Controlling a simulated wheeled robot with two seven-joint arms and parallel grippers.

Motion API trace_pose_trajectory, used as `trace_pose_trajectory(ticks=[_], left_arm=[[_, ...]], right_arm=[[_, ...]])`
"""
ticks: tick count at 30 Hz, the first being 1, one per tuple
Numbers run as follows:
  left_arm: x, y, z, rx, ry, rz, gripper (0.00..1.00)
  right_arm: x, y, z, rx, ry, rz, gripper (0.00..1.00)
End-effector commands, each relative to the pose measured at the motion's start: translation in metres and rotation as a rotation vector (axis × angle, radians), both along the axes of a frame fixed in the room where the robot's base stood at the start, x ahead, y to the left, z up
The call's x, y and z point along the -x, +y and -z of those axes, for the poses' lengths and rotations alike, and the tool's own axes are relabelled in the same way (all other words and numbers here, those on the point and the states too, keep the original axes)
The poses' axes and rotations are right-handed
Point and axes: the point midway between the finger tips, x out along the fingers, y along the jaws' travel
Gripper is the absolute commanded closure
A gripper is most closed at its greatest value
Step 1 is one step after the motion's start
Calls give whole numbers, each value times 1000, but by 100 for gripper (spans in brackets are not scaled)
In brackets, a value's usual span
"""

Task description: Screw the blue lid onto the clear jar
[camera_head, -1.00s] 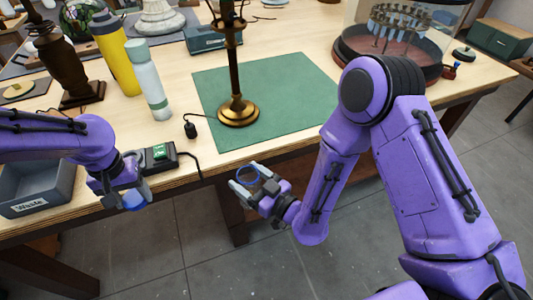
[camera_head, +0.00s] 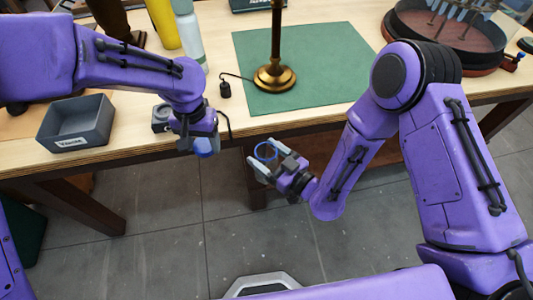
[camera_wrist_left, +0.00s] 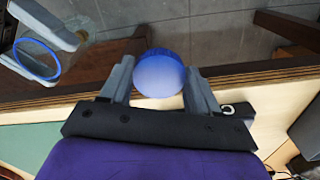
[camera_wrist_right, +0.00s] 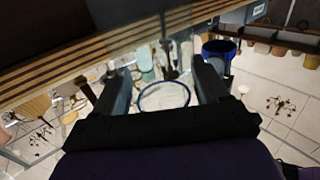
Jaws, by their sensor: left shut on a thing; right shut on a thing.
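The blue lid (camera_head: 205,153) is held in my left gripper (camera_head: 203,146), in front of the table edge. In the left wrist view the lid (camera_wrist_left: 160,73) sits between both fingertips. The clear jar (camera_head: 265,153) has a blue rim and is held in my right gripper (camera_head: 262,160), to the right of the lid and apart from it. In the left wrist view the jar (camera_wrist_left: 37,58) shows at the upper left between the right fingers. In the right wrist view the see-through jar (camera_wrist_right: 163,98) sits between the fingers, its blue ring visible.
A grey Waste bin (camera_head: 80,137) and a small black box (camera_head: 160,116) stand near the table's front edge. A brass lamp (camera_head: 274,77) stands on a green mat (camera_head: 335,65). Bottles (camera_head: 188,35) stand behind. Free floor lies below the grippers.

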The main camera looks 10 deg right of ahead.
Motion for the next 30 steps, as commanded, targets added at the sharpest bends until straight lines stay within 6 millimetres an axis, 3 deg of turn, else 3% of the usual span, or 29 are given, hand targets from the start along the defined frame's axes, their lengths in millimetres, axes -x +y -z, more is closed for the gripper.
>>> trace_pose_trajectory(ticks=[1,6,9,13,18,30], left_arm=[[1,-20,-4,2,-2,66,66],[10,-86,-20,3,-2,311,66],[17,-119,-35,3,-3,457,66],[23,-149,-54,4,-3,613,66],[22,-156,-71,2,-2,742,66],[22,-152,-69,0,0,769,66]], right_arm=[[0,0,-1,-1,-1,0,81],[0,0,-1,-1,-1,0,81],[0,0,-1,-1,-1,0,81],[0,0,-1,-1,-1,0,81],[0,0,-1,-1,-2,0,81],[0,0,-1,-1,-1,1,81]])
